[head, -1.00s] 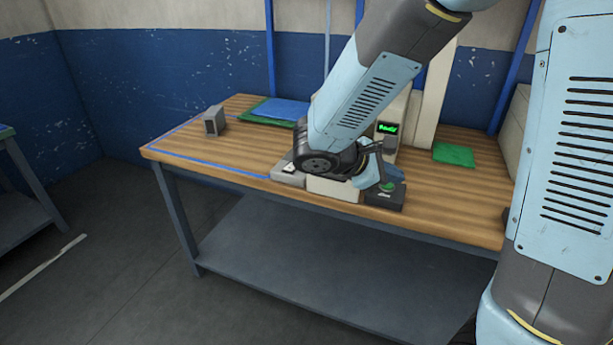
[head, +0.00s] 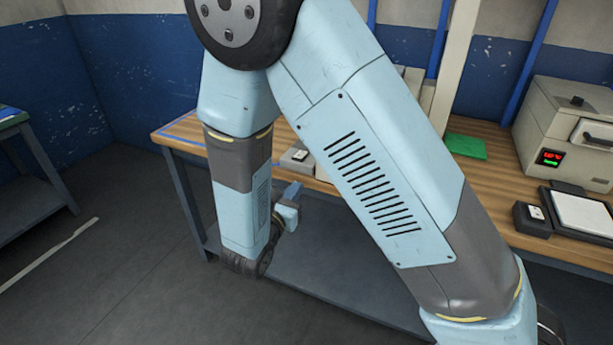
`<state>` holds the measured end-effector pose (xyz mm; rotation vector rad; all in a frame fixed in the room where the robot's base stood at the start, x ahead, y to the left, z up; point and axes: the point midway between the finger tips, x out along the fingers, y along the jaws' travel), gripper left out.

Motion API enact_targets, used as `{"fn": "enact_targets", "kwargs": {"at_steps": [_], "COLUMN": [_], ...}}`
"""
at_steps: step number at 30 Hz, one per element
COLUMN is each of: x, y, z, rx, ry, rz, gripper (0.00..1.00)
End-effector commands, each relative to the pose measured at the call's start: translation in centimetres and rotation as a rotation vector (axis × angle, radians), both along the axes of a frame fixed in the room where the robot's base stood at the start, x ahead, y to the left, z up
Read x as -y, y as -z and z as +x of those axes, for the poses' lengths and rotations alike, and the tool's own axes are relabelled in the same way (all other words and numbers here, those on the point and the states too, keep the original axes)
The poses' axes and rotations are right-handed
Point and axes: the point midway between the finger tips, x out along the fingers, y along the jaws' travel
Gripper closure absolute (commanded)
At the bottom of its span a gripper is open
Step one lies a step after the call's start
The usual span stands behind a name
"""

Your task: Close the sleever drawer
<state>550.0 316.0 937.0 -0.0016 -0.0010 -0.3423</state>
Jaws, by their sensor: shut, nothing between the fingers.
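My gripper (head: 291,192) is shut and empty. It is small in the picture, in front of the table's front edge and below the tabletop, beside the lower end of my arm. My own arm links fill the middle of the view and hide most of the cream machine (head: 413,80) at the back of the table.
The wooden table (head: 495,143) has a lower grey shelf (head: 340,265). A small grey box (head: 296,157) sits at its front edge. A green pad (head: 465,146) lies at the back. A dark-framed white plate (head: 583,212) and a small dark box (head: 530,217) are at the right.

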Motion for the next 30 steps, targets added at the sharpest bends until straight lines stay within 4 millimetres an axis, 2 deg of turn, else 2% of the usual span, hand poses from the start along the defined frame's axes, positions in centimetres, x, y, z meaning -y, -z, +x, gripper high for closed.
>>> {"fn": "enact_targets", "kwargs": {"at_steps": [21,30], "x": [4.1,4.8], "y": [0.0,0.0], "z": [10.8,12.5], "rx": [-0.001,-0.002], "ry": [0.007,0.006], "rz": [0.001,0.002], "gripper": [1.00,1.00]}}
